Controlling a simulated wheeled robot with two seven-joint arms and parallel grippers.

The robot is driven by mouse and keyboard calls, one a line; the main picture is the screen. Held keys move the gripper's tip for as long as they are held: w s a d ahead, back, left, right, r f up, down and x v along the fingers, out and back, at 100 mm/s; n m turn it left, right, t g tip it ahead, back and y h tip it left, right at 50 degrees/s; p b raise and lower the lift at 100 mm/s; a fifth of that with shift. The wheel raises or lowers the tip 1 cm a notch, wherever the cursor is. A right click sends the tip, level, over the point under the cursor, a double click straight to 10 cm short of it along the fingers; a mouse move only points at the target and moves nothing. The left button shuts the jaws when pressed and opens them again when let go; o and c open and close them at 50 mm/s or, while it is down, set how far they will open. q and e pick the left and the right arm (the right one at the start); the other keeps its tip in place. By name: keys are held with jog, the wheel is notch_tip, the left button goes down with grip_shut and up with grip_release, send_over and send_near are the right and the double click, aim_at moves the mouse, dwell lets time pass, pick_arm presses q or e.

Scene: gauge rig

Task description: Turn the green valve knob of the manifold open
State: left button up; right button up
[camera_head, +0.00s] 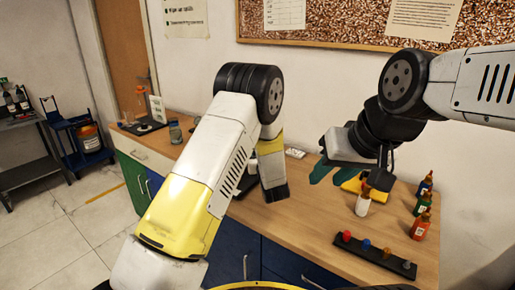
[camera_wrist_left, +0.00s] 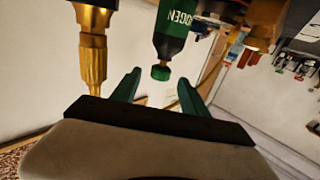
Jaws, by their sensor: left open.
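My right gripper (camera_head: 338,172) hangs over the bench in the head view. One green finger shows; its opening is unclear.
A brass fitting (camera_wrist_left: 94,50) stands left of the green knob. On the wooden bench (camera_head: 300,225) are a white bottle (camera_head: 362,203), a green bottle (camera_head: 423,204), an orange bottle (camera_head: 420,225), and a black strip (camera_head: 374,256) with coloured knobs. A yellow object (camera_head: 352,185) lies below my right gripper.

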pick_arm(q)
jog(key=w+m+g+h, duration=0.1)
jog(key=w+m+h, duration=0.6)
jog(key=h, duration=0.3)
jog(key=shift+w+r+h, duration=0.3)
jog(key=shift+r+h, duration=0.05)
jog(key=shift+h, duration=0.05)
jog(key=shift+d, duration=0.1)
grip_shut()
